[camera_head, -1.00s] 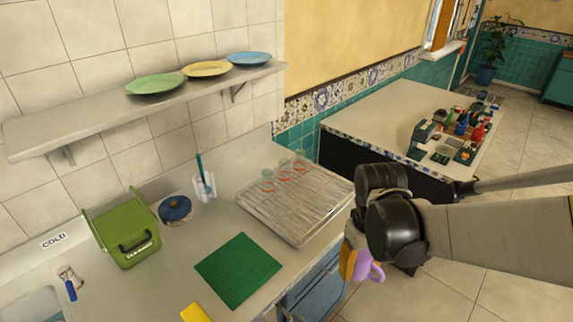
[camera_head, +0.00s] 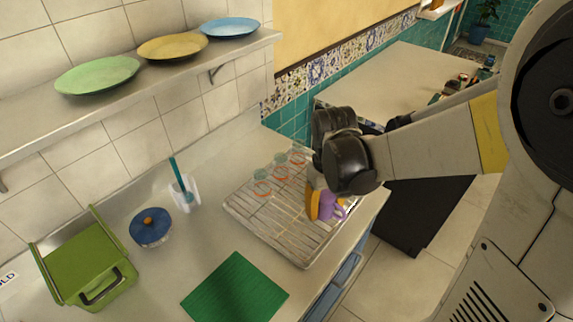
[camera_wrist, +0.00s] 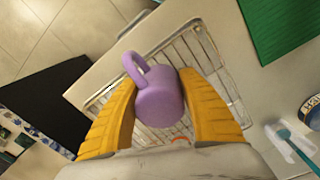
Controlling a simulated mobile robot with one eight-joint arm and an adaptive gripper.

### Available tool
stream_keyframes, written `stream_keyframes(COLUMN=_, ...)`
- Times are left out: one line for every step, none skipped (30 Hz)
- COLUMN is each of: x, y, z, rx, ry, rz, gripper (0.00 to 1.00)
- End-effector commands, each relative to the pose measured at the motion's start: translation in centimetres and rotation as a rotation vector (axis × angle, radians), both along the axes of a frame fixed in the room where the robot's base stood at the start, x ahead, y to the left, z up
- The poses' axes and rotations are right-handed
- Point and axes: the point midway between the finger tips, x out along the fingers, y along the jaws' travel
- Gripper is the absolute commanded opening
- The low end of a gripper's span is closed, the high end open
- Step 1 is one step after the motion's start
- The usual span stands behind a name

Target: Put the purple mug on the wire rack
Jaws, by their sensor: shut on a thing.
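The purple mug (camera_head: 327,207) is held in my gripper (camera_head: 318,204), over the right part of the wire rack (camera_head: 275,232) in the head view. In the wrist view the mug (camera_wrist: 159,98) sits between the two yellow fingers of my gripper (camera_wrist: 163,105), its handle toward the upper left. The rack (camera_wrist: 218,78) shows behind and below the mug there. I cannot tell whether the mug's base touches the rack. The rack lies in a tray on the counter. My arm hides part of the rack's right side.
Several small glasses with red rings (camera_head: 281,171) stand at the rack's back edge. A green mat (camera_head: 235,290) lies in front of it. A shelf with plates (camera_head: 97,74) hangs above.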

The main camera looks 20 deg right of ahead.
Motion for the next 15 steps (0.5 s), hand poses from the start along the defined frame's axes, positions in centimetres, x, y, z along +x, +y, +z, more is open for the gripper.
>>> stream_keyframes(x=1.2, y=0.6, z=-1.2, rx=0.0, ry=0.0, rz=0.002, gripper=0.14)
stream_keyframes(x=1.8, y=0.9, z=-1.6, rx=0.0, ry=0.0, rz=0.002, gripper=0.14)
stream_keyframes(x=2.6, y=1.3, z=-2.1, rx=0.0, ry=0.0, rz=0.003, gripper=0.14)
stream_keyframes(x=3.1, y=1.5, z=-2.4, rx=0.0, ry=0.0, rz=0.001, gripper=0.14)
stream_keyframes(x=3.6, y=1.8, z=-2.7, rx=0.0, ry=0.0, rz=0.0, gripper=0.14)
stream_keyframes(x=4.1, y=2.0, z=-3.0, rx=0.0, ry=0.0, rz=0.0, gripper=0.14)
stream_keyframes(x=4.4, y=2.2, z=-3.2, rx=0.0, ry=0.0, rz=0.001, gripper=0.14)
stream_keyframes(x=4.7, y=2.3, z=-3.3, rx=0.0, ry=0.0, rz=0.001, gripper=0.14)
stream_keyframes(x=4.9, y=2.4, z=-3.4, rx=0.0, ry=0.0, rz=0.0, gripper=0.14)
stream_keyframes(x=5.0, y=2.5, z=-3.5, rx=0.0, ry=0.0, rz=0.0, gripper=0.14)
stream_keyframes(x=5.1, y=2.5, z=-3.5, rx=0.0, ry=0.0, rz=-0.001, gripper=0.14)
stream_keyframes(x=5.1, y=2.5, z=-3.8, rx=0.0, ry=0.0, rz=-0.001, gripper=0.14)
stream_keyframes(x=5.2, y=2.5, z=-4.0, rx=0.0, ry=0.0, rz=-0.001, gripper=0.14)
stream_keyframes(x=5.2, y=2.5, z=-4.4, rx=0.0, ry=0.0, rz=-0.001, gripper=0.14)
stream_keyframes(x=5.2, y=2.5, z=-5.0, rx=0.0, ry=0.0, rz=-0.001, gripper=0.14)
